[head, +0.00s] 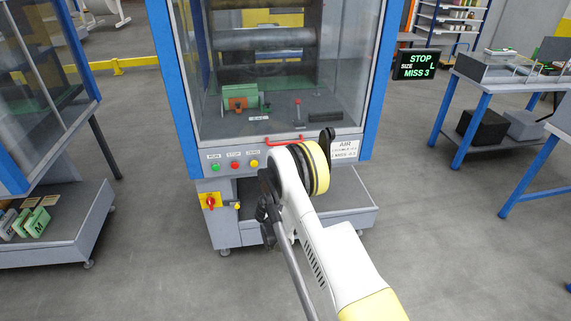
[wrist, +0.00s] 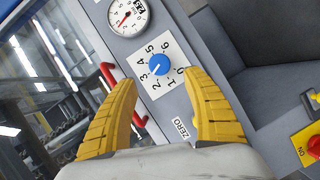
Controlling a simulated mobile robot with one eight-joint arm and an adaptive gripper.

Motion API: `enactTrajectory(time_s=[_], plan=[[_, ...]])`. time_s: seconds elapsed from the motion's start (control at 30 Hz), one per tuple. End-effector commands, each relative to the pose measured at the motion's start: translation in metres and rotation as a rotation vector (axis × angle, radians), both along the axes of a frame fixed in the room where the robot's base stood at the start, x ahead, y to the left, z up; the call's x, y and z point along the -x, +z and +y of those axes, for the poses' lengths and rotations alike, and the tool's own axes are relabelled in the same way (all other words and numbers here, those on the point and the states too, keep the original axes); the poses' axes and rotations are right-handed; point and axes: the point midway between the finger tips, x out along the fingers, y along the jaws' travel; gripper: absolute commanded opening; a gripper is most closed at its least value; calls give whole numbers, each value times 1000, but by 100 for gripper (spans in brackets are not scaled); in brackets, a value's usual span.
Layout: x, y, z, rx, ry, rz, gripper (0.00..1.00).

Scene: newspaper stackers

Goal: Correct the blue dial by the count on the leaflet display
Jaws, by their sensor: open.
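The blue dial (wrist: 159,65) sits on a square white scale plate (wrist: 168,47) numbered 0 to 6 in the wrist view. Its pointer mark is too small to read surely. My gripper (wrist: 158,80) is open, its two yellow fingers spread on either side below the dial, with nothing between them. I cannot tell whether they touch the panel. In the head view my arm hides the dial and the gripper's fingers. A black display (head: 416,65) at the upper right shows green text: STOP, SIZE L, MISS 3.
A round gauge (wrist: 127,17) is above the dial, and a ZERO label (wrist: 181,128) is below. A red handle (wrist: 108,75) is at left. The blue-framed machine (head: 163,60) has green, red and yellow buttons (head: 235,165) and a yellow-plated red switch (head: 210,201). A blue-legged table (head: 470,120) stands right.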

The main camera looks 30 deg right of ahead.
Motion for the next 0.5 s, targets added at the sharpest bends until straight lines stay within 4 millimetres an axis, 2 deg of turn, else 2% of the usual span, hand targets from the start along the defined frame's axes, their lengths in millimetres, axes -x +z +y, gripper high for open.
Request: enactTrajectory(time_s=[0.2,0.5], plan=[[25,5,19,1,1,0,58],[31,6,23,0,0,0,58]])
